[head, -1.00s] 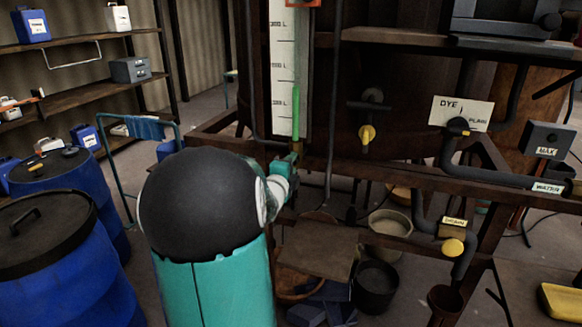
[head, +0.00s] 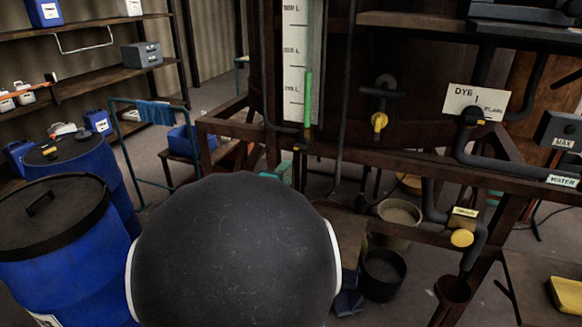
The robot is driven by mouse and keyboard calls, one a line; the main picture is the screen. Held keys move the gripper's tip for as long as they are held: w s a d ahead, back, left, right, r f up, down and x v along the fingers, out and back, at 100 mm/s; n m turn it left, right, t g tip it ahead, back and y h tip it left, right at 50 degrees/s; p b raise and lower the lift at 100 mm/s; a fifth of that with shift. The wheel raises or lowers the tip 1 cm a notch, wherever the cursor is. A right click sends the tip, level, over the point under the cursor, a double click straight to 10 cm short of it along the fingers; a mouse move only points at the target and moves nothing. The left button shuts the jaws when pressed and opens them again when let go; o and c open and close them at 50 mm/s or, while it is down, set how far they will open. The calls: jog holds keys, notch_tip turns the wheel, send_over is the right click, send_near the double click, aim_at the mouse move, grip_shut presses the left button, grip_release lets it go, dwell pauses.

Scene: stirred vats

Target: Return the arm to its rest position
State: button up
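The large black rounded joint of my arm fills the lower middle of the head view. Only a small teal bit at the far end of my arm (head: 281,171) shows just above that joint, in front of the vat's dark frame. My gripper's fingers are hidden or too small to make out, so whether they are open or shut does not show. I see nothing held.
Blue barrels (head: 60,250) stand at left. Buckets (head: 383,273) sit below. Shelves (head: 95,85) line the back left.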

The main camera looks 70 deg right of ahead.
jog(key=shift+a, duration=0.4)
jog(key=shift+w, duration=0.15)
jog(key=w+a+n+t+y, duration=1.1)
jog(key=w+a+n, duration=0.6)
jog(key=w+a, duration=0.55)
jog(key=w+a+n+t+y, duration=0.1)
jog(key=w+a+n+y, duration=0.15)
jog(key=a+n, duration=0.6)
jog(key=s+a+f+n+g+y, duration=0.1)
jog(key=s+a+n+g+y, duration=0.1)
jog(key=s+a+n, duration=0.3)
jog(key=s+a+f+n+g+y, duration=0.1)
jog(key=s+a+n, duration=0.5)
jog(key=a, duration=0.6)
jog(key=shift+f+n+g+y, duration=0.35)
jog(key=shift+g+y, duration=0.4)
jog(key=shift+g, duration=0.15)
